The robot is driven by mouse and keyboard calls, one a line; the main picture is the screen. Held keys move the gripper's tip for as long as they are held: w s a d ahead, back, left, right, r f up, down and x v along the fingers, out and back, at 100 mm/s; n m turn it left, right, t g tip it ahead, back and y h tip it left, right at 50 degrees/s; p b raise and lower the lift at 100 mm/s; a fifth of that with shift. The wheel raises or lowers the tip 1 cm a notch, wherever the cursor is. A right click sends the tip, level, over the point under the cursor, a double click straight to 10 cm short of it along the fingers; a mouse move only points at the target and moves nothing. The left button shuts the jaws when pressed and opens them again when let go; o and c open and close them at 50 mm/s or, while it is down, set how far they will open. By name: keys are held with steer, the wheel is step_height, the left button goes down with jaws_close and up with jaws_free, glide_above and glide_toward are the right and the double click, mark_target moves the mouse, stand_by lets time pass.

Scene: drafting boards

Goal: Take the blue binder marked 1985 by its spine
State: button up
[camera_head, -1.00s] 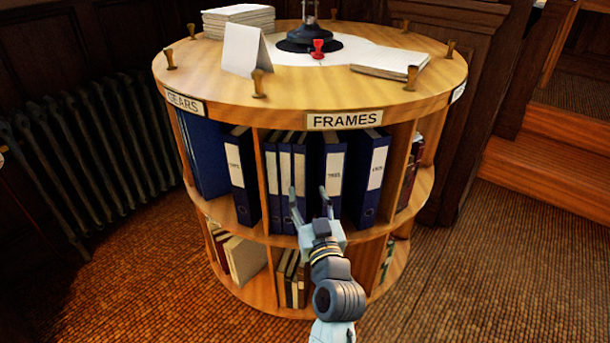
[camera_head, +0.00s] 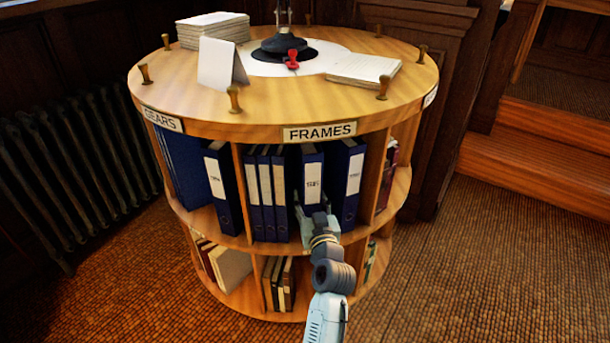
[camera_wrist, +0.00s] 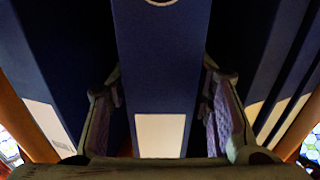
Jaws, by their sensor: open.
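The blue binder marked 1985 (camera_head: 312,170) stands upright in the upper compartment under the FRAMES sign. Its white label reads about 1985, though the print is small. My gripper (camera_head: 315,209) is at the lower part of its spine and hides its foot. In the wrist view the blue spine (camera_wrist: 160,60) runs down the middle, with its pale label at the bottom and part of a ring hole at the top. My open gripper (camera_wrist: 160,88) has one finger on each side of the spine, with dark gaps between fingers and binder.
Three slimmer blue binders (camera_head: 265,195) stand to the left, and a wide blue binder (camera_head: 348,185) stands close on the right. Wooden dividers (camera_head: 374,175) bound the compartment. The round top (camera_head: 200,95) overhangs it, with a FRAMES sign (camera_head: 319,132).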

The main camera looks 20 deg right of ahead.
steer(key=shift+w, duration=0.5)
jaws_close()
steer(key=shift+r, duration=0.1)
stand_by(0.4)
